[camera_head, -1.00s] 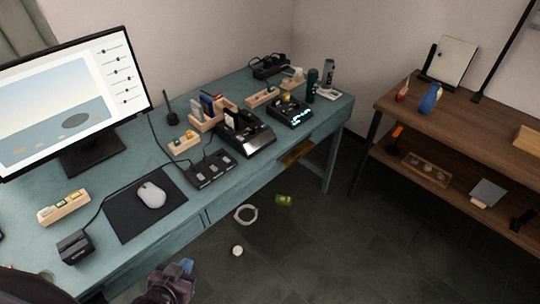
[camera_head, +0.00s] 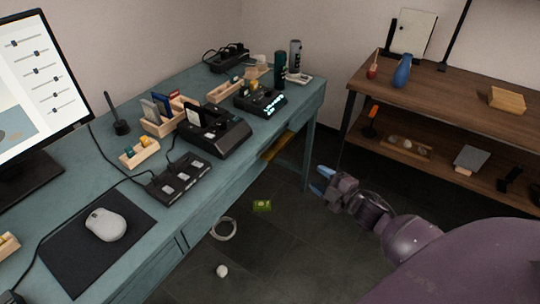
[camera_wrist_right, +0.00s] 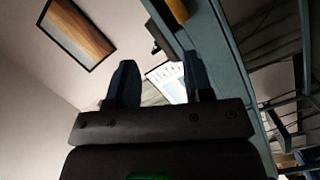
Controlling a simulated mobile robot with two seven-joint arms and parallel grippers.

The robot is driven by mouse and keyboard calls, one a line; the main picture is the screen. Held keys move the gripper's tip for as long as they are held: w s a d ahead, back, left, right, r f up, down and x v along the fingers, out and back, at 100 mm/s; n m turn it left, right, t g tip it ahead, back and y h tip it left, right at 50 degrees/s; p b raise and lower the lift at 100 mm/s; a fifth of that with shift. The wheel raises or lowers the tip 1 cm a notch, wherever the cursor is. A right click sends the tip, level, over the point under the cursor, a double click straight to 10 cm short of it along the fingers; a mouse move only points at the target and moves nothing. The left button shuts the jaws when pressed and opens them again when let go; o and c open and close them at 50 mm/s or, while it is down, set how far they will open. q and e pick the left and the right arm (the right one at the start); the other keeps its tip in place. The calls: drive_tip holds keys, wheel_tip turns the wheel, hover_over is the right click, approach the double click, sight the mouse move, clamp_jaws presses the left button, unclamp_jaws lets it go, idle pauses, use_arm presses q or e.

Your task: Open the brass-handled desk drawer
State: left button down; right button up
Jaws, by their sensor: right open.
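The teal desk (camera_head: 75,185) runs from the lower left to the back middle. Its front shows panel seams (camera_head: 183,243) near the bottom. A golden-brown piece (camera_head: 277,147) shows below the desk's far front edge; I cannot tell whether it is the brass handle. A yellow piece (camera_wrist_right: 178,10) also shows at the top of the right wrist view. My right gripper (camera_head: 321,180) is open and empty, right of the desk and apart from it. Its two fingers stand apart in the right wrist view (camera_wrist_right: 161,82). My left gripper is not in view.
A brown shelf unit (camera_head: 455,95) stands at the right. A cable ring (camera_head: 223,230), a green item (camera_head: 262,206) and a white ball (camera_head: 222,271) lie on the dark floor. A mouse (camera_head: 105,225) and black devices (camera_head: 213,130) sit on the desk. Floor between desk and shelf is mostly clear.

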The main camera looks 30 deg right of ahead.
sight(281, 150)
drive_tip(key=w+d+f+n+y+b, duration=0.4)
drive_tip(key=w+n+b, duration=0.1)
drive_tip(key=w+n, duration=0.25)
drive_tip(key=shift+n+g+y, duration=0.3)
drive_tip(key=shift+n+g, duration=0.05)
drive_tip(key=shift+g, duration=0.05)
drive_tip(key=x, duration=0.3)
drive_tip(key=b+x, duration=0.1)
drive_tip(key=x, duration=0.6)
drive_tip(key=shift+w+d+r, duration=0.2)
drive_tip(key=shift+w+r, duration=0.1)
drive_tip(key=shift+w, duration=0.2)
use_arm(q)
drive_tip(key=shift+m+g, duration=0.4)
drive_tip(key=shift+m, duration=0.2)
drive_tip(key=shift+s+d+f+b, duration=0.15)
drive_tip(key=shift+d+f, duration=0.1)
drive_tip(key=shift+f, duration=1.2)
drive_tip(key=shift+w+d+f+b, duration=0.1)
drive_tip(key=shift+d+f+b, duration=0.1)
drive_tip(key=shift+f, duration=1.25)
use_arm(e)
drive_tip(key=shift+w+a+r, duration=0.15)
drive_tip(key=shift+w+a, duration=0.15)
drive_tip(key=shift+w, duration=0.35)
drive_tip(key=c, duration=0.7)
clamp_jaws()
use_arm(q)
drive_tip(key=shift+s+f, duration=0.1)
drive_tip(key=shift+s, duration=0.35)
